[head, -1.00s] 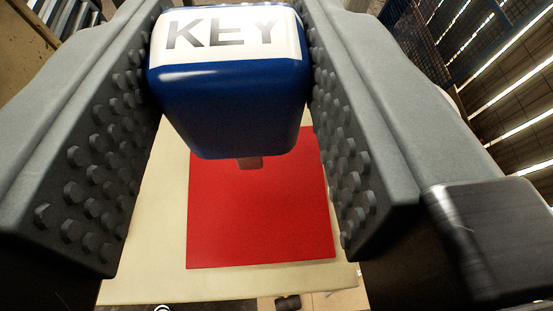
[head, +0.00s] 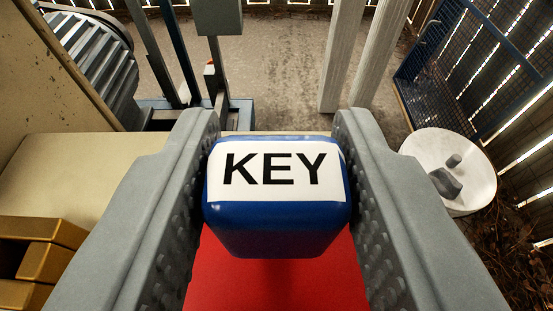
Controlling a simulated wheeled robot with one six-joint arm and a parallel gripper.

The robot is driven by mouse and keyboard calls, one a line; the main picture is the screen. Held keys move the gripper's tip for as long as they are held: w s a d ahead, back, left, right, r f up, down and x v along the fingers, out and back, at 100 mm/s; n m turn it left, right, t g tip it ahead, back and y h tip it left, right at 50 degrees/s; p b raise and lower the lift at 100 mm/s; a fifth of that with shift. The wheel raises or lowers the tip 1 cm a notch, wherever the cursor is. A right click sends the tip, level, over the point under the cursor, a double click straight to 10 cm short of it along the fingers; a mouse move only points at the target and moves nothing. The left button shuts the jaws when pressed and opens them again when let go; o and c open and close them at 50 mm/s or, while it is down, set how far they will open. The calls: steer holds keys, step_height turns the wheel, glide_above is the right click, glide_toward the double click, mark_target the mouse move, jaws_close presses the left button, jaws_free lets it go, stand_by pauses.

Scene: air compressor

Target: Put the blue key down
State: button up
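The blue key (head: 278,226) is a chunky blue block with a white label reading KEY, in the middle of the head view. My gripper (head: 277,175) has its two grey studded fingers on either side of the key, pressed against its sides. A red square mat (head: 278,285) lies right behind and below the key, on a pale table. The underside of the key is hidden, so I cannot tell whether it touches the mat.
Gold-coloured blocks (head: 38,250) sit on the pale table (head: 75,170) at the left. A ribbed grey motor (head: 95,65) and metal posts stand behind it. A round white stand (head: 450,165) with a grey object on it is at the right. Bare ground lies beyond.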

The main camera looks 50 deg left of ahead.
steer(key=o, duration=0.3)
steer(key=shift+r, duration=0.15)
steer(key=v, duration=1.2)
steer(key=shift+r, duration=0.15)
steer(key=s+d+r+m+t+h, duration=0.3)
steer(key=s+d+r+t, duration=0.15)
steer(key=r, duration=0.35)
steer(key=s+d+r+m+t+h, duration=0.2)
steer(key=s+d+r+t+h, duration=0.1)
steer(key=s+r+t, duration=0.3)
steer(key=s+d+m+g+h, duration=0.1)
steer(key=s+d+m+h, duration=0.1)
steer(key=s, duration=0.6)
steer(key=s+d+m+g+h, duration=0.1)
steer(key=s+d+m+h, duration=0.1)
steer(key=s, duration=0.7)
steer(key=shift+d+f+m+h, duration=0.3)
steer(key=shift+f+m+h, duration=0.1)
steer(key=shift+m+h, duration=0.35)
